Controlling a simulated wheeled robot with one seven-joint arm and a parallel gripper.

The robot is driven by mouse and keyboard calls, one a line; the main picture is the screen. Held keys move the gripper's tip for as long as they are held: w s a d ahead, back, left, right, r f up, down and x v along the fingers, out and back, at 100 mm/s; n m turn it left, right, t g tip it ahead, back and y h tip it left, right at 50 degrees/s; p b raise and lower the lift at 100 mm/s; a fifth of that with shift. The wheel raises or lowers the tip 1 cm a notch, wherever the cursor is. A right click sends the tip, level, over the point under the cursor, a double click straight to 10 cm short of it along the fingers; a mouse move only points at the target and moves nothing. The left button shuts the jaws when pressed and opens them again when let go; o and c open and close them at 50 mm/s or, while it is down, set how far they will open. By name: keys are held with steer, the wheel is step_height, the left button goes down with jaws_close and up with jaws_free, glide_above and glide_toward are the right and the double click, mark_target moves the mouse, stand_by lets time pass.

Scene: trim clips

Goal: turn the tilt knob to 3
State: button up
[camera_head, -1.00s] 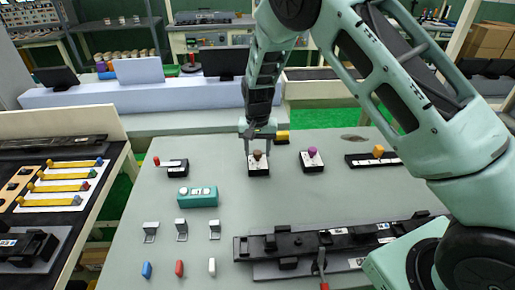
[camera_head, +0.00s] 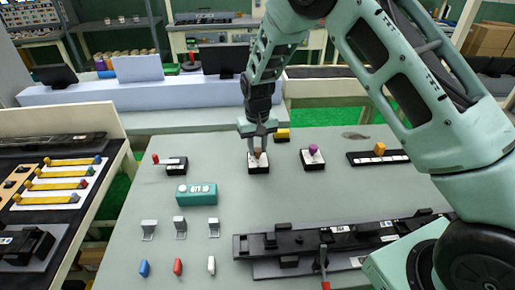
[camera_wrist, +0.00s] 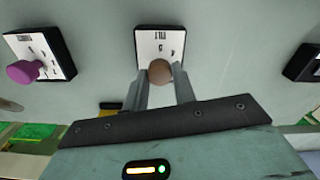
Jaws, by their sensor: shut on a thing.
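The tilt knob (camera_wrist: 160,71) is a round brown knob on a black base with a white plate (camera_wrist: 160,42) lettered "TILT" and marked with small numbers. In the head view the knob (camera_head: 258,153) stands at the back middle of the grey table, under my gripper (camera_head: 257,147). In the wrist view my gripper (camera_wrist: 163,80) has one finger on each side of the knob and is shut on it. The fingers hide part of the knob's sides. I cannot read which number the knob points to.
A purple knob (camera_head: 313,149) on its own base stands just right of the tilt knob. A yellow block (camera_head: 282,135) is close behind. A teal box (camera_head: 197,194), a red-handled switch (camera_head: 171,163) and an orange slider (camera_head: 380,148) stand around. A black rail (camera_head: 340,236) lies in front.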

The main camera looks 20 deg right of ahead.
mark_target(257, 149)
steer(key=n+b, duration=0.1)
steer(key=n, duration=0.3)
steer(key=shift+n, duration=0.3)
stand_by(0.3)
steer(key=o, duration=1)
step_height(257, 149, up, 17)
steer(key=b, duration=0.2)
steer(key=shift+r+b, duration=0.2)
steer(key=shift+b, duration=0.2)
steer(key=shift+a, duration=0.1)
